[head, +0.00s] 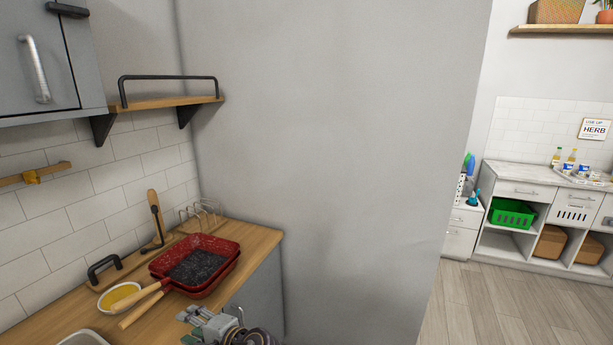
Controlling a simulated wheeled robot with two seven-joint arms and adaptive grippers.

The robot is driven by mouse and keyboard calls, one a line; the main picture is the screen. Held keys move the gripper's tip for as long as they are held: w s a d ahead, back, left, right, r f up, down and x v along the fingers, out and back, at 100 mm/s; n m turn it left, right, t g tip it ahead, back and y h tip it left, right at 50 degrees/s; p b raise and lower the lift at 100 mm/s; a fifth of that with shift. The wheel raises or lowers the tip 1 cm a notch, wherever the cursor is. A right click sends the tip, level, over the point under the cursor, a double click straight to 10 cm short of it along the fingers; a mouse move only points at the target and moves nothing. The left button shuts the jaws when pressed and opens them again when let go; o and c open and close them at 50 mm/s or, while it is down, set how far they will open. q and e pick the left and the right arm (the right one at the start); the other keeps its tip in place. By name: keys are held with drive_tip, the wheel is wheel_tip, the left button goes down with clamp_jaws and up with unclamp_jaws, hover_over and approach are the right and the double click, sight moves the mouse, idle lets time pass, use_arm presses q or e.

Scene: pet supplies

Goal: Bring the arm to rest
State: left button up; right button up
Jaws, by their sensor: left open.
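My left gripper (196,324) shows at the bottom of the head view, in front of the wooden counter's front edge. Its jaws are open, and I see nothing between them. It is below and to the right of the wooden handles of the red pans. The rest of my left arm is mostly cut off by the bottom edge. My right gripper is not in view.
Red square pans (222,246) lie on the wooden counter (262,240) beside a yellow-filled bowl (120,296). A wire rack (203,212) stands behind. A grey wall (335,150) borders the counter's right. Open floor (500,310) lies at far right.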

use_arm(q)
drive_tip(key=s+a+f+n+g+h, duration=0.1)
drive_tip(key=s+f+n+g+h, duration=0.15)
drive_tip(key=s+f+h, duration=0.65)
drive_tip(key=s+d+f+n+h, duration=0.35)
drive_tip(key=s+d+h, duration=0.2)
drive_tip(key=s, duration=0.45)
drive_tip(key=s+f+g, duration=0.2)
drive_tip(key=s+f, duration=0.1)
drive_tip(key=f, duration=3.1)
drive_tip(key=s+a+f+g+y, duration=0.1)
drive_tip(key=s+a+f, duration=0.2)
drive_tip(key=s+f, duration=1.6)
drive_tip(key=s, duration=0.3)
drive_tip(key=shift+f+m, duration=0.3)
drive_tip(key=shift+m, duration=0.1)
